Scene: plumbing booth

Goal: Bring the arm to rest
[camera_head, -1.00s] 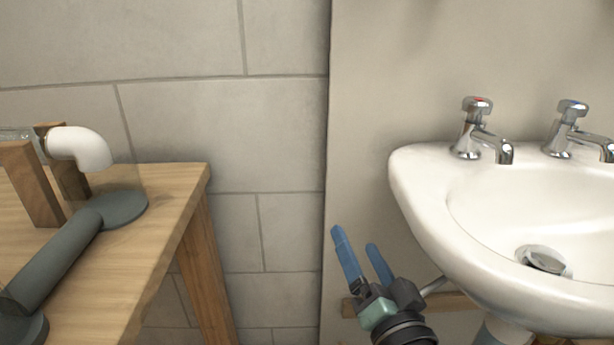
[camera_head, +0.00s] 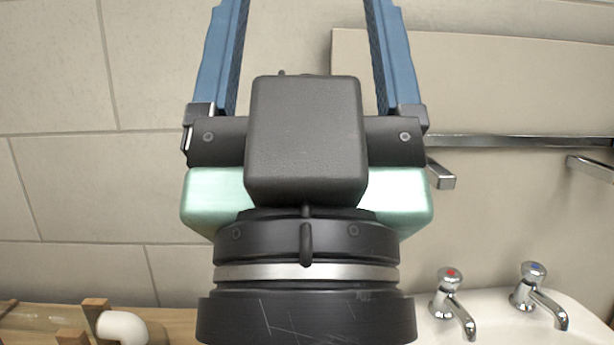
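My gripper (camera_head: 305,40) fills the middle of the head view, very close to the camera. Its two blue fingers point up and stand wide apart, with only the wall showing between them. The gripper is open and empty. The tips run out of the top of the picture. Its dark body and pale green housing hide part of the wall and the area between bench and sink.
A white sink (camera_head: 489,326) with two chrome taps (camera_head: 454,299) is at the lower right. A metal rail (camera_head: 520,141) runs along the wall panel above it. A wooden bench (camera_head: 180,318) with a white pipe elbow (camera_head: 122,326) is at the lower left.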

